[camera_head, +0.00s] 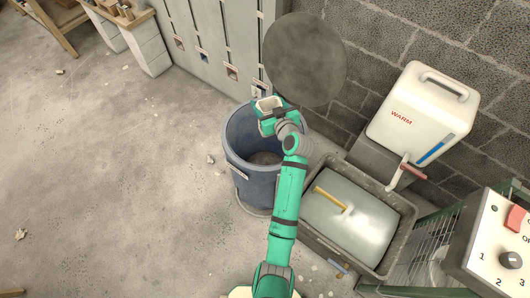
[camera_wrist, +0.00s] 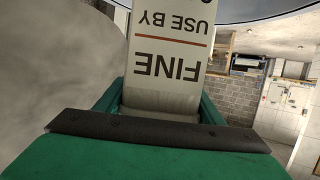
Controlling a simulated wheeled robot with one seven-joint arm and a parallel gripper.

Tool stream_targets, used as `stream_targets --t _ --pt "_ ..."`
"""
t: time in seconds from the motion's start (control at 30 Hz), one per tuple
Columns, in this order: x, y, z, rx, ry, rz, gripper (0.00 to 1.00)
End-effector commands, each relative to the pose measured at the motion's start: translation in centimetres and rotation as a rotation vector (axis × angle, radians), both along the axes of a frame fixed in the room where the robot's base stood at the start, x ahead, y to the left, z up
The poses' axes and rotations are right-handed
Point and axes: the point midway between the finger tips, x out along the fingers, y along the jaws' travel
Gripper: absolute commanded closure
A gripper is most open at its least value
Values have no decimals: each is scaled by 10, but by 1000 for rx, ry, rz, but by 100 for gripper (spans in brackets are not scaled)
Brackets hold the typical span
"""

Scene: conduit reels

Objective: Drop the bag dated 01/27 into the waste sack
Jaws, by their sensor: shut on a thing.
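My gripper (camera_head: 270,108) is at the end of the green arm, above the open blue bin (camera_head: 240,178). It is shut on a small pale bag (camera_head: 268,102). In the wrist view the held bag (camera_wrist: 168,50) fills the upper middle between the jaws. Its label reads "USE BY" and "FINE" upside down; the date is out of view. The bin's inside is dark and partly hidden by my gripper and arm. I see no separate waste sack, and cannot tell whether a liner is in the bin.
A round dark lid (camera_head: 305,60) stands up behind the bin. Grey lockers (camera_head: 215,40) are behind. Floor at left is mostly clear.

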Motion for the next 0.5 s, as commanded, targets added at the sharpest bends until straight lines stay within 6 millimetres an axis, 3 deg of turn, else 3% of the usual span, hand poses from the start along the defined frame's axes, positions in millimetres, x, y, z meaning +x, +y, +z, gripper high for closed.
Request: stream_targets --t 0.5 --pt "-1 4 -49 -1 2 4 92"
